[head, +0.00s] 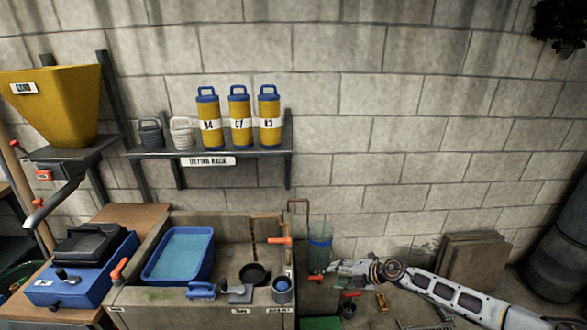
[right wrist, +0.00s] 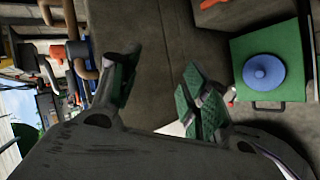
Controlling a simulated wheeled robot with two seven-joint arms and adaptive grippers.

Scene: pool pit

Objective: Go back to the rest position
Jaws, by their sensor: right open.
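My right gripper (head: 335,268) shows in the head view at the end of my pale arm, which reaches in from the lower right. It is just to the right of the sink unit, close to a clear cylinder with a blue band (head: 319,248); I cannot tell whether they touch. In the right wrist view the gripper (right wrist: 160,84) has its green-padded fingers spread apart, with nothing between them. My left gripper is in neither view.
A stone sink (head: 205,297) holds a blue tray (head: 147,262). A shelf (head: 270,150) above carries several yellow canisters. A green box (right wrist: 250,48) with a blue round lid (right wrist: 264,72) shows in the right wrist view. Slabs (head: 472,262) lean on the wall.

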